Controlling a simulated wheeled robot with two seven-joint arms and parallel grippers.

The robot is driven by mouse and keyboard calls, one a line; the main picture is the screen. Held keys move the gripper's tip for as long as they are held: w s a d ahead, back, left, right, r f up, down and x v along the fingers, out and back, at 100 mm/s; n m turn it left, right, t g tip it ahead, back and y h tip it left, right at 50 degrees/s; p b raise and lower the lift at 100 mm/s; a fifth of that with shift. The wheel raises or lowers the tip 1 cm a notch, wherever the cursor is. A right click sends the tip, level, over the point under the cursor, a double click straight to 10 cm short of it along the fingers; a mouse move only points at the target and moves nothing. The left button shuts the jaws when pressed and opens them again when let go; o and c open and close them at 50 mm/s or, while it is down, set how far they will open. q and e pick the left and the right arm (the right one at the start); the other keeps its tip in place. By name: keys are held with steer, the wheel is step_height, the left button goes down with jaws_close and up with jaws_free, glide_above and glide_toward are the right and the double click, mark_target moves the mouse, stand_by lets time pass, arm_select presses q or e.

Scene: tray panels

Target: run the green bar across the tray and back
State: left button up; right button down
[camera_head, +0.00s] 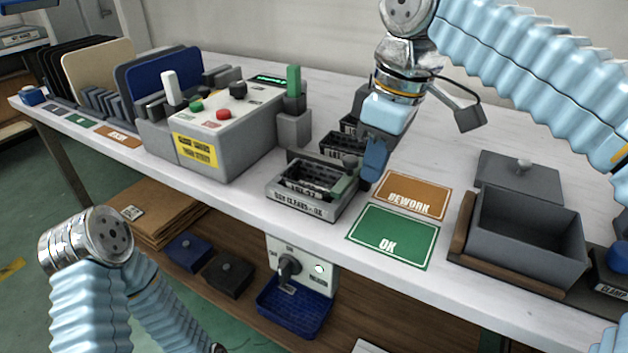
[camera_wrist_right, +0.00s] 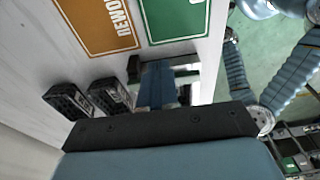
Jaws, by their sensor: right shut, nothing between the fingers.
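The small grey tray (camera_head: 315,210) with a dark slotted inside and a printed front label sits near the table's front edge. A dull green bar (camera_head: 343,185) shows at the tray's right end. A brighter green upright bar (camera_head: 293,82) stands on a grey block behind the tray. My right gripper (camera_head: 373,172) is shut and empty, pointing down just right of the tray's bar; I cannot tell whether it touches it. Its blue fingers (camera_wrist_right: 158,85) also show in the right wrist view, hiding much of the tray there. My left gripper is out of view.
Two dark trays, including one behind (camera_head: 343,143), stand near my right arm. Right are the orange REWORK card (camera_head: 412,192), green OK card (camera_head: 393,236) and an open grey box (camera_head: 525,230). A button console (camera_head: 225,125) stands left. A switch panel hangs below the edge.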

steer(key=shift+a, duration=0.1)
stand_by(0.6)
steer(key=shift+w+a+p, duration=0.75)
steer(key=shift+a+p, duration=0.05)
steer(key=shift+a, duration=0.3)
steer(key=shift+w+a+p, duration=0.8)
steer(key=shift+a, duration=0.35)
steer(key=shift+w+a+p, duration=0.75)
steer(key=shift+a+p, duration=0.05)
steer(key=shift+a, duration=0.3)
steer(key=shift+w+a, duration=0.65)
steer(key=shift+a, duration=0.3)
steer(key=shift+w+a, duration=0.65)
steer(key=shift+a, duration=0.25)
steer(key=shift+s+d, duration=0.1)
steer(key=shift+d, duration=0.05)
steer(key=shift+s+d, duration=0.15)
steer(key=shift+d, duration=0.05)
step_height(320, 180, up, 7)
